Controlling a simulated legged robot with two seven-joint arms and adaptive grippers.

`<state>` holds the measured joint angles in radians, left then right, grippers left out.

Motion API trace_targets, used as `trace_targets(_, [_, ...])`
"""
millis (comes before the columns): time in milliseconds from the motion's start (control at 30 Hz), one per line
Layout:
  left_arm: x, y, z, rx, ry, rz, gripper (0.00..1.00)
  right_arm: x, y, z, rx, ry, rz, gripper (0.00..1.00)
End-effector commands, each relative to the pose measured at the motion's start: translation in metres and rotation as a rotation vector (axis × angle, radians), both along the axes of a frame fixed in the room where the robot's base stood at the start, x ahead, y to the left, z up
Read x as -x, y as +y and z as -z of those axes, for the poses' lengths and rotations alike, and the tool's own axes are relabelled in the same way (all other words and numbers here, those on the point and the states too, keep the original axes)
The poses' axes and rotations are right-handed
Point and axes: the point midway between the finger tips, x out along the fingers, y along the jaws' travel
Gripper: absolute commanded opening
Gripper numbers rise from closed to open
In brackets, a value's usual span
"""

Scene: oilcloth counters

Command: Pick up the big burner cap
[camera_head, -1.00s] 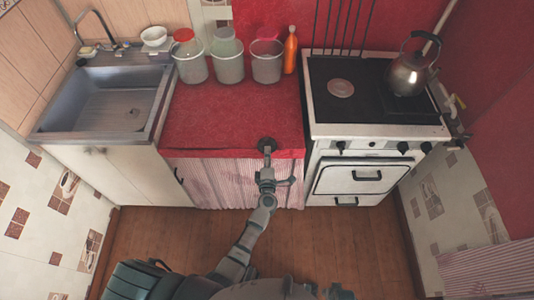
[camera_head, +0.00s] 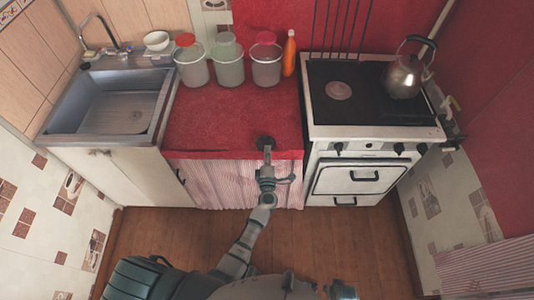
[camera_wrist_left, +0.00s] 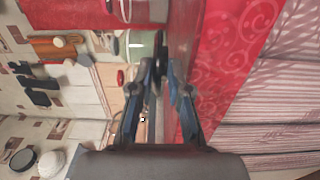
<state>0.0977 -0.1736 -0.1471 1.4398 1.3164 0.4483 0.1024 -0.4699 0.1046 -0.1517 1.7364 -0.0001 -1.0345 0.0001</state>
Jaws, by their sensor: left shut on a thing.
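The big burner cap (camera_head: 265,141) is a dark round disc at the front edge of the red counter (camera_head: 230,120). My left gripper (camera_head: 267,149) reaches it from the front and is shut on it. In the left wrist view the cap (camera_wrist_left: 157,62) shows nearly edge-on between the fingertips (camera_wrist_left: 166,72), close beside the red counter surface. The fingers hide part of it. I cannot tell whether the cap still touches the counter.
Several lidded containers and an orange bottle (camera_head: 290,53) line the counter's back. A sink (camera_head: 115,105) is at left. The counter's middle is clear.

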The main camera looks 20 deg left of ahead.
Motion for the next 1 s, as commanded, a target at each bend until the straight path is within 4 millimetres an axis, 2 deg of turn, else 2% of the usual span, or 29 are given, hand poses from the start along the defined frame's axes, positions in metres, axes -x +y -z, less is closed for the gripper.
trace_targets(167, [0.009, -0.001, -0.004, 0.000, 0.001, 0.000, 0.00, -0.002, 0.001, -0.008, 0.000, -0.004, 0.000, 0.40])
trace_targets(500, [0.060, -0.017, -0.026, -0.001, 0.000, 0.000, 0.00, -0.008, 0.000, -0.042, 0.000, -0.017, 0.000, 0.40])
trace_targets(1000, [0.129, -0.037, -0.049, -0.001, 0.000, -0.001, 0.00, -0.012, 0.000, -0.076, 0.000, -0.026, 0.000, 0.40])
